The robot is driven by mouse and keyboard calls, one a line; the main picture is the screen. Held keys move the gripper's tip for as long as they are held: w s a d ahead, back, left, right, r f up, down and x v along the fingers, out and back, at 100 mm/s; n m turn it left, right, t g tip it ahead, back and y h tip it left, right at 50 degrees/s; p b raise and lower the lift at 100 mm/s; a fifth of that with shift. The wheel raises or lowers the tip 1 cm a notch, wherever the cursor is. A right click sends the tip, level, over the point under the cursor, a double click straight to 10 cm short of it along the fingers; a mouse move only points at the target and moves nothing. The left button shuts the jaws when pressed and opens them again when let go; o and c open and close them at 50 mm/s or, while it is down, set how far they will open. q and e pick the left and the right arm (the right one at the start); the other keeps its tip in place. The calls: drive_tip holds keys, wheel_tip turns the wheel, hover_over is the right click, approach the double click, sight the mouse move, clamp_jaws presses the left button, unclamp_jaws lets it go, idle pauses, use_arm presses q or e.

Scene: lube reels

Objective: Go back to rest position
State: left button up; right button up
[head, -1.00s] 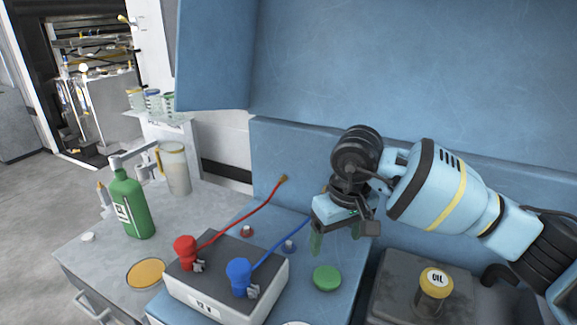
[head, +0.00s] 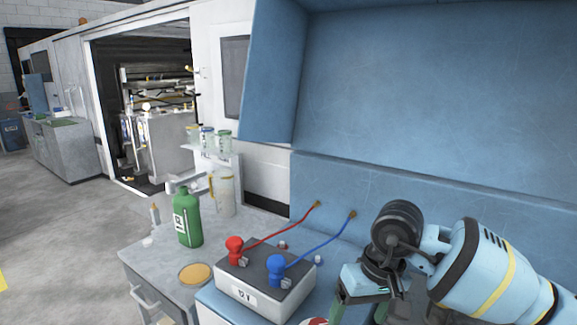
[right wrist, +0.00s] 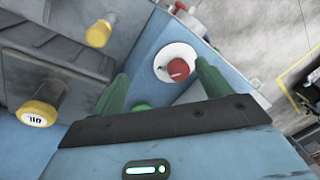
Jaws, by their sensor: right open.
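My right gripper (head: 362,308) hangs low over the blue bench at the lower right of the head view. Its green fingers point down and stand apart, with nothing held between them. In the right wrist view the open fingers (right wrist: 163,85) frame part of the blue bench top. A red knob on a white disc (right wrist: 176,65) shows beyond them, and a green round piece (right wrist: 140,107) is partly hidden by the gripper's edge. My left gripper is in neither view.
A battery box (head: 265,280) with red (head: 235,250) and blue (head: 276,268) clamps stands left of my right gripper. A green bottle (head: 187,218) and clear jug (head: 222,192) stand farther left. A yellow OIL cap (right wrist: 38,113) is beside the gripper. Open floor lies left.

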drive_tip(key=s+a+m+y+p, duration=0.1)
drive_tip(key=s+a+m+y, duration=0.5)
drive_tip(key=a+m+y, duration=0.4)
drive_tip(key=s+a+m+y, duration=0.6)
drive_tip(key=m+y, duration=0.2)
drive_tip(key=m, duration=0.4)
drive_tip(key=d+f+m+t+h+p, duration=0.1)
drive_tip(key=d+f+m+t+h, duration=0.6)
drive_tip(key=m, duration=1.1)
drive_tip(key=d+f+m+t+h, duration=0.55)
drive_tip(key=f+m+t, duration=0.3)
drive_tip(key=m, duration=0.85)
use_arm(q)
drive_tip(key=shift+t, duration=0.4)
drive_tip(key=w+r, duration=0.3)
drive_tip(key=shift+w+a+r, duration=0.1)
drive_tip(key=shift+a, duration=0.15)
use_arm(e)
drive_tip(key=s+d+f+m+g+h, duration=0.2)
drive_tip(key=s+d+f+m, duration=0.3)
drive_tip(key=s+f+m, duration=0.3)
drive_tip(key=s+d+f+m+g+h, duration=0.3)
drive_tip(key=s+d+f+m+g, duration=0.2)
drive_tip(key=s, duration=0.6)
wheel_tip(320, 180, down, 3)
drive_tip(key=d+m, duration=0.1)
drive_tip(key=m, duration=0.1)
drive_tip(key=shift+s+f+m+h, duration=0.2)
drive_tip(key=shift+s+m+h, duration=0.1)
drive_tip(key=shift+m+h, duration=0.1)
